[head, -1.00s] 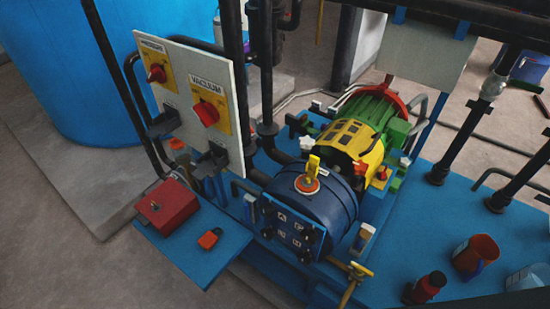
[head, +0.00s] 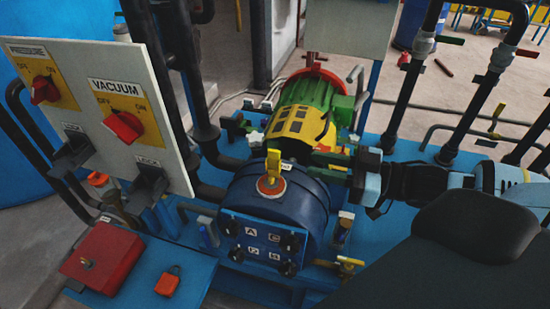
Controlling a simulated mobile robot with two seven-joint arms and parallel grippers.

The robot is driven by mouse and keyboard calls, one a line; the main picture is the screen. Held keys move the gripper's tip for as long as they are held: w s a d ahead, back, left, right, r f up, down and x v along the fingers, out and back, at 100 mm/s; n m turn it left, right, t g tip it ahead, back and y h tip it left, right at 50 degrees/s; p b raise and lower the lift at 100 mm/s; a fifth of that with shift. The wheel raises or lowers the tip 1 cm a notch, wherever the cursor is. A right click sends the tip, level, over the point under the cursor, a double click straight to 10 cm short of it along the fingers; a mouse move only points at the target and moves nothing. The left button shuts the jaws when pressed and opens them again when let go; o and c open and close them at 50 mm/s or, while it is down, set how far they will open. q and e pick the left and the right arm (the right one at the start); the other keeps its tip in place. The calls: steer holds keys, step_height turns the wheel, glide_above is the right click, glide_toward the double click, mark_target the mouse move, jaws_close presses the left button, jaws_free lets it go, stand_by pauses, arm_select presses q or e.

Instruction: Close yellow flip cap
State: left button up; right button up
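The yellow flip cap (head: 273,165) stands upright on an orange-red round fitting (head: 270,186) on top of the dark blue cylindrical tank (head: 310,207). My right gripper (head: 315,166) reaches in from the right, beside the tank's upper right side. Its two dark green fingers point left toward the flip cap and are apart, with nothing seen between them. A clear gap separates the fingertips from the cap. My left gripper is not in view.
A panel (head: 75,75) with red pressure and vacuum knobs stands left of the tank. A green-and-yellow motor (head: 305,110) sits behind it. A red box (head: 102,255) is at front left. Black vertical pipes (head: 205,135) rise behind the tank's left side.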

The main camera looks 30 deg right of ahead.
mark_target(280, 155)
steer(key=shift+w+a+r+y+b, duration=0.3)
steer(key=shift+w+a+b, duration=0.5)
steer(key=shift+a, duration=0.1)
steer(key=shift+b+x, duration=0.6)
steer(key=shift+x, duration=0.35)
steer(key=shift+w+a+r, duration=0.1)
steer(key=shift+w+a, duration=0.15)
steer(key=shift+w, duration=0.05)
steer(key=shift+w+a+b, duration=0.4)
steer(key=shift+w+b, duration=0.1)
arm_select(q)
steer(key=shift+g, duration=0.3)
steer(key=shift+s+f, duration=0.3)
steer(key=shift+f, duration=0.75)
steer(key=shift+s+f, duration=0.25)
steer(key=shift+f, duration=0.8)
arm_select(e)
steer(key=shift+x, duration=0.9)
steer(key=shift+a, duration=0.15)
jaws_close()
